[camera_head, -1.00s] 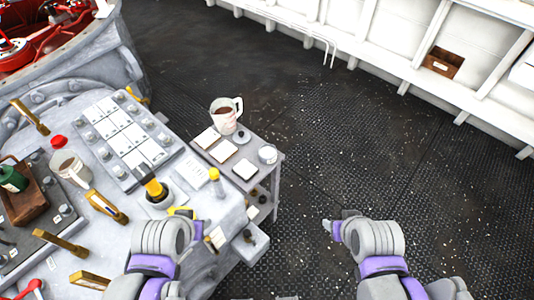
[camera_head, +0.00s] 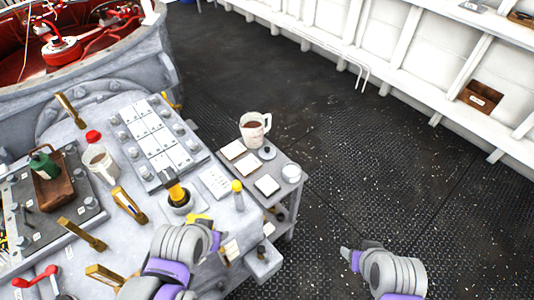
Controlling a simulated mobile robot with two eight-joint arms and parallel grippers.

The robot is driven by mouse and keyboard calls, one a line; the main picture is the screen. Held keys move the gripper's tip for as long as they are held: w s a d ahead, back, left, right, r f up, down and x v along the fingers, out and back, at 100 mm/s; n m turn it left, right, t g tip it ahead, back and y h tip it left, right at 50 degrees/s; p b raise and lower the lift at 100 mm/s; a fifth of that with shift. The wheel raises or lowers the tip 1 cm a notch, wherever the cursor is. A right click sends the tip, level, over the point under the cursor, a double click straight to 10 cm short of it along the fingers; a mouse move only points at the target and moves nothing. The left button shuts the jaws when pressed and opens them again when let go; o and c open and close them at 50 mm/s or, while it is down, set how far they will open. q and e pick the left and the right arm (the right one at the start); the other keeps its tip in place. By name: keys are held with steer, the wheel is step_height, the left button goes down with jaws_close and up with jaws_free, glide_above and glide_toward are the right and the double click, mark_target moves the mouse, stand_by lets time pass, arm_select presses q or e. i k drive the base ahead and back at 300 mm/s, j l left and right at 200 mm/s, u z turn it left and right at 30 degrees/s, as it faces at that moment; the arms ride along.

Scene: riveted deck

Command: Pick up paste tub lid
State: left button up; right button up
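A small round white tub (camera_head: 291,173) stands at the right edge of the grey side table (camera_head: 284,208). A small dark round disc (camera_head: 267,153) lies behind and left of it. I cannot tell which piece is the paste tub lid. My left gripper (camera_head: 214,238) is by the near right edge of the machine top, in front of the side table and apart from the tub. My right gripper (camera_head: 347,256) is over open deck, right of the table. Both grippers are small and seen from behind, so their finger openings are unclear.
A mug (camera_head: 254,130) and several pale square pads (camera_head: 233,149) share the side table. Dark deck (camera_head: 400,190) is free at right.

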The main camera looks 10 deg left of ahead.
mark_target(265, 152)
steer(key=k, duration=0.6)
steer(key=l+u, duration=0.1)
steer(key=u, duration=1.05)
steer(key=i+l, duration=0.15)
steer(key=l, duration=0.25)
steer(key=i+l, duration=0.2)
steer(key=l, duration=0.2)
steer(key=i+l, duration=0.15)
steer(key=l, duration=0.25)
steer(key=i+l, duration=0.15)
steer(key=l, duration=0.25)
steer(key=i+l, duration=0.2)
steer(key=l, duration=0.2)
steer(key=i+l, duration=0.15)
steer(key=l, duration=0.25)
steer(key=i+l, duration=0.15)
steer(key=l, duration=0.25)
steer(key=i+l, duration=0.15)
steer(key=l, duration=0.25)
